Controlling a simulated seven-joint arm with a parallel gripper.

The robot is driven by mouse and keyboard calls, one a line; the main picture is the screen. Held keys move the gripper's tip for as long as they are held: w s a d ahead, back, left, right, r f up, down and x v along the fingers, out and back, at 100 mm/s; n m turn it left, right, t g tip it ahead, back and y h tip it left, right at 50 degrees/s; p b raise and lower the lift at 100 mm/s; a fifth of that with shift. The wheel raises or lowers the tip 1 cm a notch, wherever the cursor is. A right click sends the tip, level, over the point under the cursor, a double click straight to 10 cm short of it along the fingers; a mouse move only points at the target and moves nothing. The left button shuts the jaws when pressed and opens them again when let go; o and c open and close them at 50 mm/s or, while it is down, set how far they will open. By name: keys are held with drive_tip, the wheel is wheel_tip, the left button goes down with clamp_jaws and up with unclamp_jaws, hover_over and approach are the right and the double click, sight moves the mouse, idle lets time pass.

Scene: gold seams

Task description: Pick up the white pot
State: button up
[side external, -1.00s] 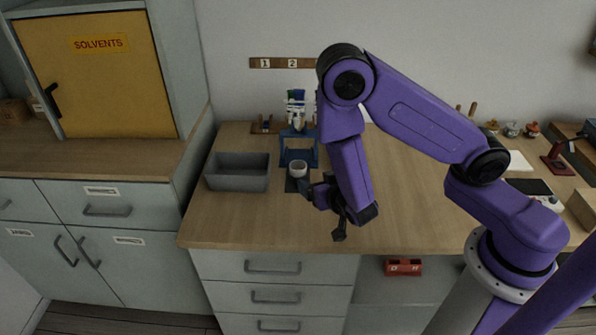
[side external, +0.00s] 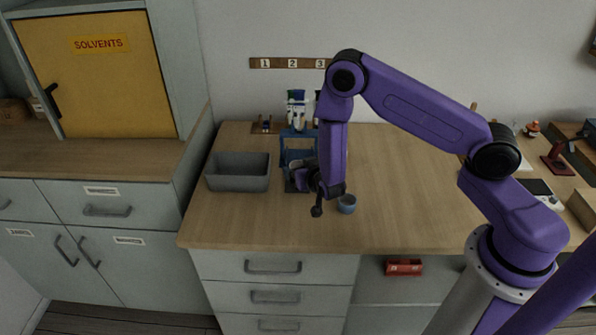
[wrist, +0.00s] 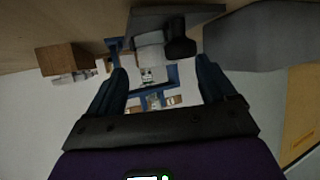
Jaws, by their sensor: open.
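The white pot (wrist: 150,56) shows in the wrist view as a pale, shaded shape, ahead of and between my two fingers. In the side view my gripper (side external: 311,178) is low over the bench, in front of the blue stand, and hides most or all of the pot. My gripper (wrist: 162,67) is open, with its two blue fingers apart on either side of the pot's line. I see no contact with the pot.
A grey bin (side external: 238,184) stands left of my gripper. A blue stand (side external: 286,153) with bottles is behind it. A small blue cup (side external: 346,205) is close to its right. A dark rounded object (wrist: 180,44) is beside the pot.

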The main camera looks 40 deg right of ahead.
drive_tip(key=shift+x, duration=1.35)
drive_tip(key=c, duration=1.2)
drive_tip(key=shift+r, duration=0.15)
